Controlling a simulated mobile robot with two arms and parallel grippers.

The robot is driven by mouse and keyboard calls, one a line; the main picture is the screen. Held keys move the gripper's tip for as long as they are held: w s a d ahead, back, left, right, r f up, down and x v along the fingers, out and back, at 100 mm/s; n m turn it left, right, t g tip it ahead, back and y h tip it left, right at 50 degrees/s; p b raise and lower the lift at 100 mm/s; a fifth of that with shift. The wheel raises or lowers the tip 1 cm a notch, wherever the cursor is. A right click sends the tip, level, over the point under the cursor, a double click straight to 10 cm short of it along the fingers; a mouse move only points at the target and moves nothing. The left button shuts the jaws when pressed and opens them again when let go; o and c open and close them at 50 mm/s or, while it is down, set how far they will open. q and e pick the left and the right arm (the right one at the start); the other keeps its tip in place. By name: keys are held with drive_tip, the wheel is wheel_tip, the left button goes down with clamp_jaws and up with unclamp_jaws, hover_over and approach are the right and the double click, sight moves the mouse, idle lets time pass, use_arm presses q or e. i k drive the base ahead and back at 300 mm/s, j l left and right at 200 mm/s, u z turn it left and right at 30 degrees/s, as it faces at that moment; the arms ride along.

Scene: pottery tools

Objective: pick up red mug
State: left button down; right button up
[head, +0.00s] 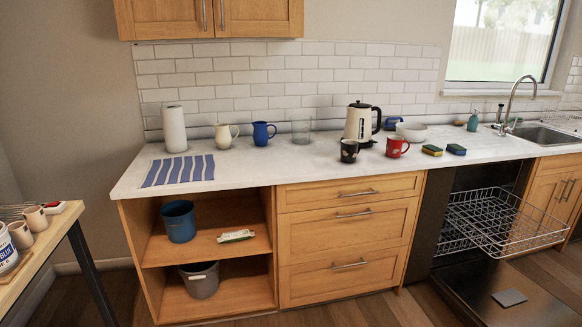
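The red mug (396,147) stands upright on the white counter (290,165), near its front edge and right of centre. Its handle points right. A black mug (349,150) stands to its left, and a cream kettle (359,124) stands behind, a little to the left. Neither of my grippers shows in the head view.
Two sponges (432,150) lie to the right of the red mug. A white bowl (411,132) sits behind it. The dishwasher below is open, with its rack (500,222) pulled out. A side table (40,250) with cups stands at the left. Floor shows in front of the cabinets.

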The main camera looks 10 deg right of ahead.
sight(395, 143)
drive_tip(key=i+l+z, duration=0.1)
drive_tip(key=i+l, duration=0.2)
drive_tip(key=i, duration=0.2)
drive_tip(key=i+l, duration=0.25)
drive_tip(key=i, duration=0.25)
drive_tip(key=i+l+z, duration=0.15)
drive_tip(key=i, duration=0.35)
drive_tip(key=l, duration=0.1)
